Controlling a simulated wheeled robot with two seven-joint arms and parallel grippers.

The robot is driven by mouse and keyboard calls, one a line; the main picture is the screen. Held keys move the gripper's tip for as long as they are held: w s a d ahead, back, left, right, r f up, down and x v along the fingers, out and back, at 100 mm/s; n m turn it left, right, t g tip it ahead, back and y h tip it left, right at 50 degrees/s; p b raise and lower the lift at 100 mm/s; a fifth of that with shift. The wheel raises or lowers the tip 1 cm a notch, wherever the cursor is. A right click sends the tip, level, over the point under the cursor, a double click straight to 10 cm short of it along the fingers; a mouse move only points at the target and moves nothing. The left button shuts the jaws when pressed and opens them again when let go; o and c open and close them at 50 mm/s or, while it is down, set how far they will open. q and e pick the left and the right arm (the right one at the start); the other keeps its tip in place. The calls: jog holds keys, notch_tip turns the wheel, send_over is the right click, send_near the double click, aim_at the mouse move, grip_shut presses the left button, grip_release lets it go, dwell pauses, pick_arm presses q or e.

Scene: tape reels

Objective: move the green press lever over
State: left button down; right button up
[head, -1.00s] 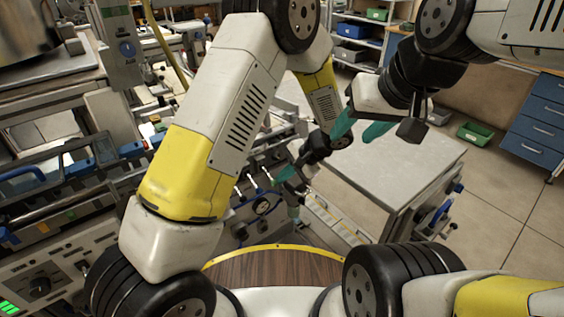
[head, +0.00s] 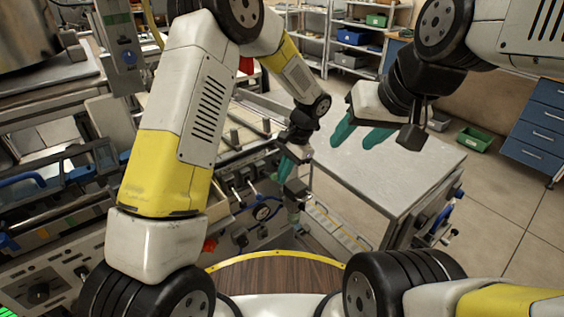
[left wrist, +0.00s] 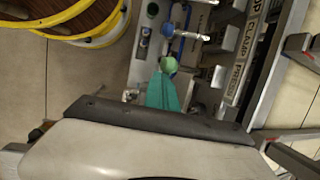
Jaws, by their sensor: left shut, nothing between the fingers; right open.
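The green press lever shows in the left wrist view as a round green knob (left wrist: 168,64) on the panel, beside the printed word PRESS. My left gripper (left wrist: 163,82) has its teal fingers together, with their tips at the knob; I cannot tell whether they touch it. In the head view my left gripper (head: 284,172) points down at the front of the machine, and I cannot make out the green lever there. My right gripper (head: 360,138) is open and empty, above the grey-topped cabinet.
A blue-knobbed lever (left wrist: 168,30) stands close to the green knob. A grey-topped cabinet (head: 400,185) is to the right of the panel. A wood-topped round platform with a yellow rim (head: 275,248) is in front. Open floor lies further right.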

pick_arm(q)
jog(key=shift+r, duration=0.8)
